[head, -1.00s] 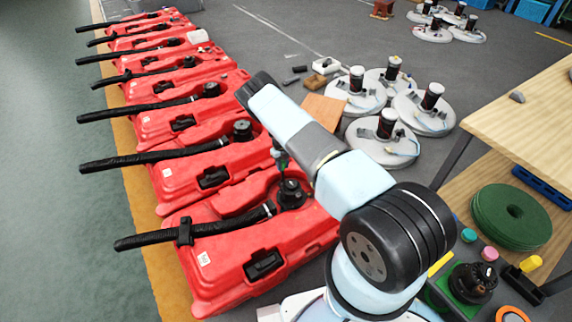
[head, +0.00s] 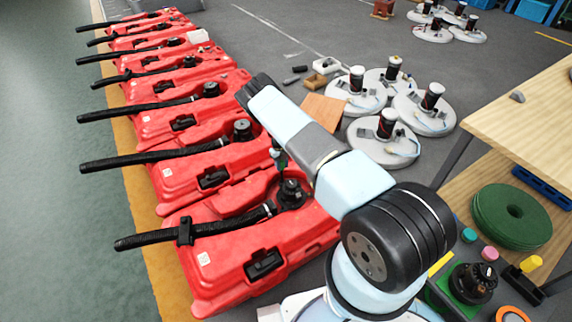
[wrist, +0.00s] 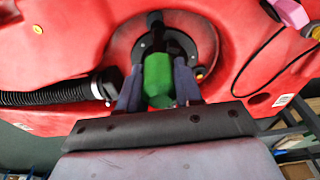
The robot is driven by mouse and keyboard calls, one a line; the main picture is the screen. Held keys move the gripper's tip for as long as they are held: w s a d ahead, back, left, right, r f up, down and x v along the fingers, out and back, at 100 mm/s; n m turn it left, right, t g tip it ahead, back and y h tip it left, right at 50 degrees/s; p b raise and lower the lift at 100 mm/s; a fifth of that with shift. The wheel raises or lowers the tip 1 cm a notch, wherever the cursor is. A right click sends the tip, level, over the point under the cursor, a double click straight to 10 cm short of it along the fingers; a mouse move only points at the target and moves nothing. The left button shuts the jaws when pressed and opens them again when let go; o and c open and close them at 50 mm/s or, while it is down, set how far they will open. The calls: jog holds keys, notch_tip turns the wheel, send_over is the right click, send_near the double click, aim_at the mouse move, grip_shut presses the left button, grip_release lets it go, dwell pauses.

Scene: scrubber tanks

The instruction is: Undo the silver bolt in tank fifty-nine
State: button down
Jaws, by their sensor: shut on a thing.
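My gripper (wrist: 158,92) is shut on a green-handled tool (wrist: 158,75). The tool's dark shaft points at the round black motor cap (wrist: 187,45) of the nearest red tank. In the head view, my gripper (head: 278,155) hangs just above the motor (head: 291,193) of that nearest red tank (head: 235,258). I cannot tell whether the tool's tip touches anything. No silver bolt can be made out; the tool and fingers cover part of the cap. A small yellow bolt head (wrist: 199,73) shows on the cap's right. The tank's label (head: 204,259) is too small to read.
Several more red tanks with black hoses (head: 150,160) stand in a row behind the nearest one. White round lids (head: 384,143) lie on the floor to the right. A wooden bench (head: 520,105) with a green pad (head: 512,216) stands at right. The left floor is clear.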

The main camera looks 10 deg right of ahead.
jog(key=shift+f, duration=0.65)
dwell(0.8)
jog(key=n, duration=0.5)
jog(key=shift+t+h, duration=0.3)
jog(key=n, duration=0.5)
jog(key=shift+r+t+h, duration=0.1)
jog(key=shift+t+h, duration=0.2)
jog(key=n, duration=0.5)
jog(key=shift+n+t, duration=0.3)
jog(key=shift+t, duration=0.1)
jog(key=n, duration=0.5)
jog(key=shift+t, duration=0.4)
